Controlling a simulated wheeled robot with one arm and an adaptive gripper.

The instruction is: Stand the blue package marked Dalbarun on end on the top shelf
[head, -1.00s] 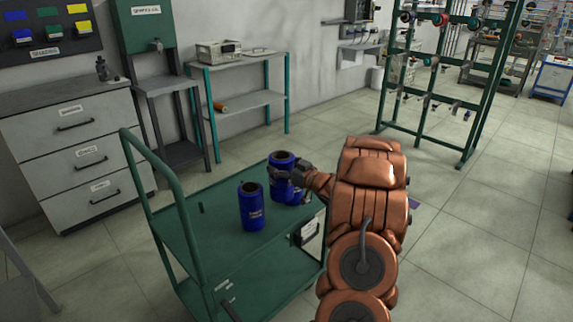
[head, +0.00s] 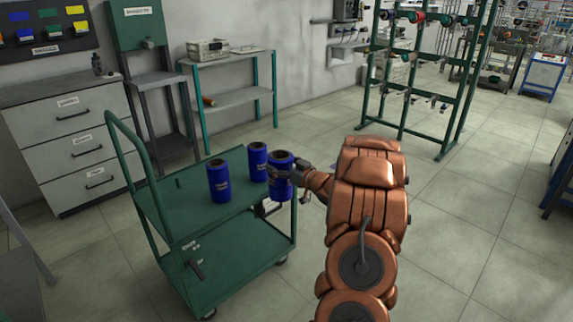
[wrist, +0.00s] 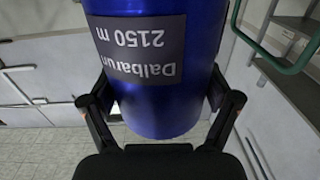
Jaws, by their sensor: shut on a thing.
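My gripper (head: 283,172) is shut on a blue cylindrical package (head: 279,188), at the right edge of the green cart in the head view. In the wrist view this package (wrist: 165,110) sits between both fingers, and its dark label reads "Dalbarun 2150 m", upside down in the picture. It looks upright in the head view; whether it is clear of the cart cannot be told. Two other blue packages, one at the front (head: 219,182) and one behind (head: 257,163), stand upright on the cart's upper deck (head: 180,215). Their labels are too small to read.
The cart has a lower deck (head: 235,268) and a tall handle (head: 150,170) at left. A teal-legged shelf unit (head: 237,102) by the wall bears a pale device (head: 207,49) on top. Drawers (head: 75,140) stand left. The floor to the right is open up to a green rack (head: 415,90).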

